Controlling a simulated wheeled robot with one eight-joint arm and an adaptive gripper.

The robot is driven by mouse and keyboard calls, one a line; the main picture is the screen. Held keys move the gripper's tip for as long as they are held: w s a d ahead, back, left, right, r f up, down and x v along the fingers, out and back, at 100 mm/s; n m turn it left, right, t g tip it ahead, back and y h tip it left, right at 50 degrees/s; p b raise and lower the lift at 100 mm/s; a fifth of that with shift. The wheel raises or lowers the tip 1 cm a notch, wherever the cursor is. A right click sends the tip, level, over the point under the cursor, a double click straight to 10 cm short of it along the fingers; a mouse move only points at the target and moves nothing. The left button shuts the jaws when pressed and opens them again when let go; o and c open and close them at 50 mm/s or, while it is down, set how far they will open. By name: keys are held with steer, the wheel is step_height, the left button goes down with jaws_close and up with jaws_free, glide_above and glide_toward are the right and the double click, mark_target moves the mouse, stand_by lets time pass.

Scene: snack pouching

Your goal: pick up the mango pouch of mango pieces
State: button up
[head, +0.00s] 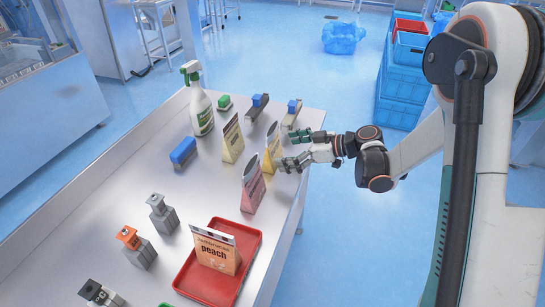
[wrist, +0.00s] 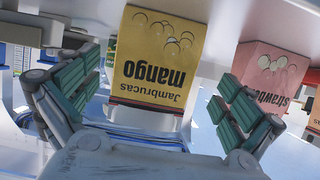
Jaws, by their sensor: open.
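The mango pouch (head: 273,147) is a yellow stand-up pouch near the right edge of the table. In the wrist view the mango pouch (wrist: 158,65) appears upside down, its label reading "Jambrucas mango", between the two green-padded fingers. My gripper (head: 301,149) is open at the pouch's right side in the head view, one finger on either side of it. In the wrist view my gripper (wrist: 158,100) shows a gap between each finger and the pouch. Part of the pouch is hidden behind a finger in the head view.
A pink strawberry pouch (head: 252,186) stands close by, nearer the front; it also shows beside the right finger in the wrist view (wrist: 265,75). Another pouch (head: 232,140) stands to the left. A red tray (head: 180,283) holds a peach pouch (head: 217,250). A spray bottle (head: 200,105) stands behind.

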mark_target(276, 148)
steer(key=x, duration=0.1)
steer(key=b+x, duration=0.1)
steer(key=x, duration=0.1)
steer(key=b+x, duration=0.1)
steer(key=x, duration=0.1)
steer(key=shift+w+a+r, duration=0.1)
steer(key=shift+w+r, duration=0.15)
steer(key=shift+r, duration=0.1)
steer(key=c, duration=0.9)
